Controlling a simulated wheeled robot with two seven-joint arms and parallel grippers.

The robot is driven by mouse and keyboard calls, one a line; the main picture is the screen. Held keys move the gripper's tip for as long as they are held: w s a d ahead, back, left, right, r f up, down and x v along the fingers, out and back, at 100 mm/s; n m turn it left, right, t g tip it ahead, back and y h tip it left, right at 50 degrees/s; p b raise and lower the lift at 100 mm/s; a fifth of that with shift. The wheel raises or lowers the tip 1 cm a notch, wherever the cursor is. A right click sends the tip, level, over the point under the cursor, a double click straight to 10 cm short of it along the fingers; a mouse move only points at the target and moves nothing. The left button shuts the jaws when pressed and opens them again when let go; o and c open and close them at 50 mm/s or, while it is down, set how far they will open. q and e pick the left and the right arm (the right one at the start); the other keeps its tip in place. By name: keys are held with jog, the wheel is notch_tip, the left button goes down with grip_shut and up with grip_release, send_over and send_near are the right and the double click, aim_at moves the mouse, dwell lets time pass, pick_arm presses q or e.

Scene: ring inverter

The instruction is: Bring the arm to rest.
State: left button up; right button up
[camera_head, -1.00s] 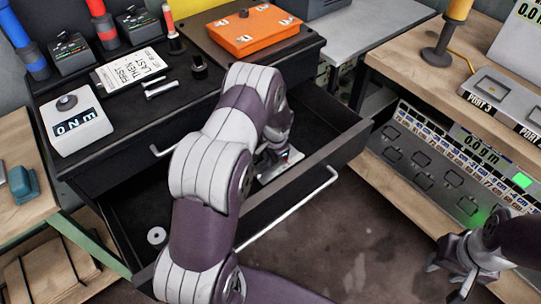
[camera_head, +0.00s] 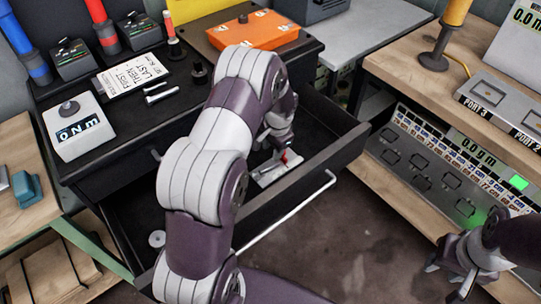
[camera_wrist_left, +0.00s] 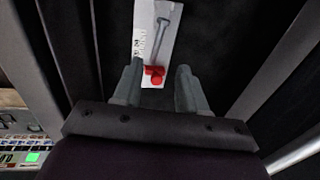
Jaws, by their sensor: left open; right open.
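My left arm reaches across the head view into an open black drawer (camera_head: 330,133). My left gripper (camera_head: 283,150) is at its end, over the drawer, partly hidden by my arm. In the left wrist view the left gripper (camera_wrist_left: 158,90) is open, with a gap between its two fingers. Ahead of the fingers is a white labelled plate (camera_wrist_left: 166,28) with a grey rod and a red piece (camera_wrist_left: 154,75) on it. The red piece shows near the fingertips, apart from both fingers. My right gripper (camera_head: 456,270) is at the lower right of the head view, open and empty above the floor.
A small ring (camera_head: 157,239) lies in the near left part of the drawer. An orange box (camera_head: 252,32), a torque meter (camera_head: 78,130) and a white note card (camera_head: 131,74) stand on the cabinet top. A workbench with a port panel (camera_head: 503,100) is at right.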

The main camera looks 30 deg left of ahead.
pick_arm(q)
jog(key=r, duration=0.4)
jog(key=shift+s+d+r, duration=0.15)
jog(key=shift+d+r, duration=0.05)
jog(key=shift+d, duration=0.1)
jog(key=s+d+r+n+h, duration=0.15)
jog(key=s+d+r, duration=0.3)
jog(key=s, duration=0.55)
jog(key=s+d+r+n, duration=0.3)
jog(key=s+d+r, duration=0.15)
jog(key=s, duration=0.55)
notch_tip(320, 180, up, 16)
jog(key=d+p, duration=0.1)
jog(key=p, duration=1.5)
jog(key=shift+w+r+t, duration=0.15)
jog(key=shift+w+t, duration=0.15)
jog(key=shift+w, duration=0.15)
jog(key=shift+d, duration=0.1)
